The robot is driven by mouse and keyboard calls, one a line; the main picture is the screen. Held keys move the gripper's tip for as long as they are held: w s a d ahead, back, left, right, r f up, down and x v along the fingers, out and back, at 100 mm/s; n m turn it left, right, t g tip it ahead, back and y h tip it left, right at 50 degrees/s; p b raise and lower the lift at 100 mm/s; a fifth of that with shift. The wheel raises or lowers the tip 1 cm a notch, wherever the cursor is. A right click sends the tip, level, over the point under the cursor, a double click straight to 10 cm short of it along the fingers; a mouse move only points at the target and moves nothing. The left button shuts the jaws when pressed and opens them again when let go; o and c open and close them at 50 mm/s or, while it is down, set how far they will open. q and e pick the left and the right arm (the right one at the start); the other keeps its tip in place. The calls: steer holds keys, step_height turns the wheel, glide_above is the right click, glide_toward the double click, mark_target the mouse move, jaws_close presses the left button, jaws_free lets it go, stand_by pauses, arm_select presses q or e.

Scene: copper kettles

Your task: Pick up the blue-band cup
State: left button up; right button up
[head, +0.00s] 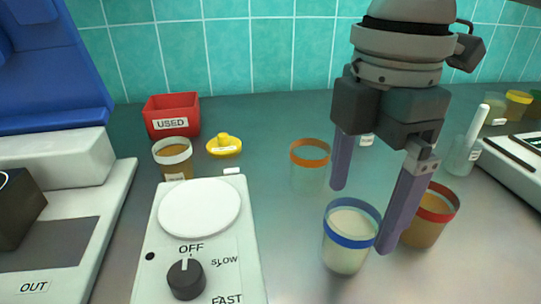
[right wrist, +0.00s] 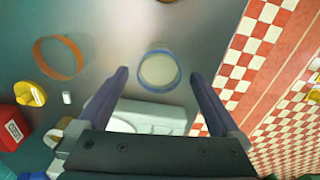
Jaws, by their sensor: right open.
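The blue-band cup (head: 346,256) is a clear cup with a blue rim and pale, milky content. It stands upright on the grey counter, right of the stirrer. My right gripper (head: 362,219) is open and points down over it. One finger is behind the cup and the other overlaps its right edge in the head view. In the right wrist view the cup (right wrist: 159,71) lies between the fingertips of the right gripper (right wrist: 160,73), with a gap on each side. I cannot tell whether the tips are below the rim. My left gripper is not in view.
A red-band cup (head: 427,218) stands close right of the blue-band cup. An orange-band cup (head: 310,172) stands behind left. A white stirrer (head: 205,250) with a knob is left. A red USED bin (head: 171,116), a yellow object (head: 223,145) and a white-band cup (head: 174,158) are farther back.

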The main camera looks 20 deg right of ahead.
mark_target(350, 228)
step_height(350, 228, down, 5)
steer(key=shift+a+f+b, duration=0.1)
steer(key=shift+f+b, duration=0.05)
steer(key=shift+b, duration=0.4)
steer(key=shift+c, duration=0.2)
steer(key=c, duration=1.4)
steer(key=shift+c, duration=0.2)
steer(key=shift+r, duration=0.2)
